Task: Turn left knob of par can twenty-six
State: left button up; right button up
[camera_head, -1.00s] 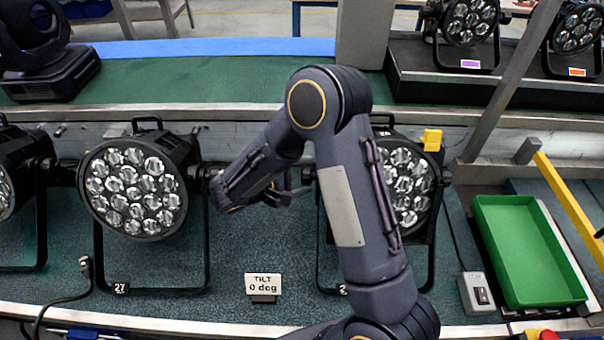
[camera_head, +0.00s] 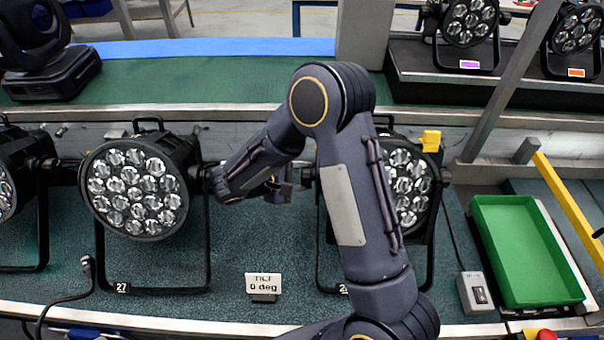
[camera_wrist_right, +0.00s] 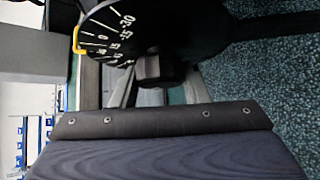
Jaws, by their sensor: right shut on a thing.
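The par can (camera_head: 408,190) behind my right arm has a round face of several clear lenses in a black yoke. My arm covers its left part, and its number label is mostly hidden, showing only a "2". My right gripper (camera_head: 288,184) is at the left side of this can, shut on its left knob; the grip itself is small and dark in the head view. In the right wrist view a black knob (camera_wrist_right: 155,68) stands out below a black tilt scale (camera_wrist_right: 110,35) with white degree marks; the fingertips are not clear there. My left gripper is not in view.
Par can 27 (camera_head: 138,188) stands to the left, close to my right forearm. A green tray (camera_head: 530,250) and a grey switch box (camera_head: 475,292) are at the right.

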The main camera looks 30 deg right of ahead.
jog(key=n+g+y+p, duration=0.2)
jog(key=shift+r+p, duration=0.2)
jog(key=shift+p, duration=0.2)
jog(key=n+g+y+p, duration=0.2)
jog(key=g+p, duration=0.1)
jog(key=shift+y, duration=0.3)
jog(key=shift+w+f+n+g+y+p, duration=0.15)
jog(key=shift+n+g+y+p, duration=0.3)
jog(key=shift+g, duration=0.55)
jog(key=shift+f+n+g+y, duration=0.1)
jog(key=shift+n+g+y, duration=0.45)
jog(key=shift+n+g, duration=0.35)
jog(key=shift+g+p, duration=0.3)
jog(key=o, duration=1)
